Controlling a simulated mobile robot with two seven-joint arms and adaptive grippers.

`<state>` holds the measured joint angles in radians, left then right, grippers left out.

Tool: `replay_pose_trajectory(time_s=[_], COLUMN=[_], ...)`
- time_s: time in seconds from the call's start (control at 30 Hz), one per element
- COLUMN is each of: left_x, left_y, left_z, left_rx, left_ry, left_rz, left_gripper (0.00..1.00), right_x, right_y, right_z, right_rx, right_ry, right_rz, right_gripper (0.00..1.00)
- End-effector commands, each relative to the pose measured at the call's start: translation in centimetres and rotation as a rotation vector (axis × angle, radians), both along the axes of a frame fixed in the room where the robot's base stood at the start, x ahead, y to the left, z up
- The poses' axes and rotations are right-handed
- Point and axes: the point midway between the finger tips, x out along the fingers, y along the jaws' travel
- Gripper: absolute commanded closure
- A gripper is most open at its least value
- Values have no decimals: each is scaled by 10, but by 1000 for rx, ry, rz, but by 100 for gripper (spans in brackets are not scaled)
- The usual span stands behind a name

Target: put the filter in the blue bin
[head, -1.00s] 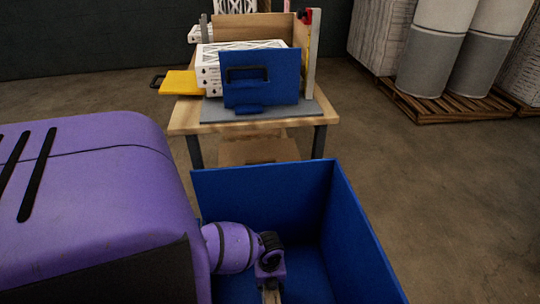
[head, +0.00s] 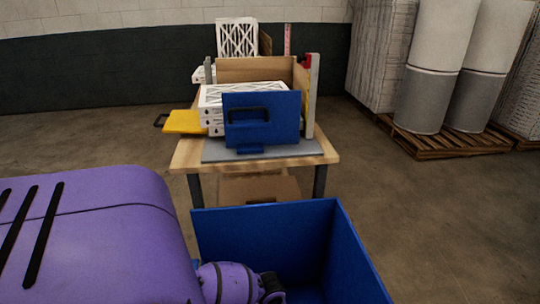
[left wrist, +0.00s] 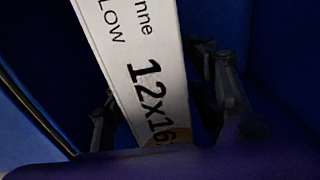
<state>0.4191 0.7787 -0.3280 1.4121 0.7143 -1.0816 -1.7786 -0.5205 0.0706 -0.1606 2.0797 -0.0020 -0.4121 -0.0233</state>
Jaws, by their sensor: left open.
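The blue bin (head: 265,232) stands in front of the table at the bottom of the head view, cut off by the frame edge. My purple left arm reaches down into it, and the gripper itself is out of that view. In the left wrist view my left gripper (left wrist: 162,98) is open, with a finger on each side of a white filter edge (left wrist: 128,62) printed "12x16". The filter lies between the fingers, not clamped, with blue surfaces around it. Its far end is hidden. My right gripper is not in view.
A wooden table (head: 187,160) stands behind the bin. It holds a box of white filters (head: 243,94) behind a blue front panel with a handle (head: 262,119), and a yellow piece (head: 185,122). Wrapped rolls on a pallet (head: 450,143) stand at the right. Floor is clear around the table.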

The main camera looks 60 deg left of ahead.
Motion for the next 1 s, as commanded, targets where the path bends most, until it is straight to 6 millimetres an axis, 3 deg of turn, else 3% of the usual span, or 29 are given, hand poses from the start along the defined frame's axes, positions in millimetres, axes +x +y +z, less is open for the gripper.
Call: replay_pose_trajectory(time_s=[0.3, 0.5, 1.0], left_x=[0, 0, -1], left_y=[2, 1, 0], left_z=[71, 99, 107], left_rx=[3, 1, 0], left_ry=[-3, 0, 1], left_rz=[-4, -2, -1], left_gripper=[47, 47, 47], right_x=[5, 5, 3], right_y=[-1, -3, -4], right_z=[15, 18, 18], right_rx=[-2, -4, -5], right_ry=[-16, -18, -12], right_rz=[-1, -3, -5], right_gripper=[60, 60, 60])
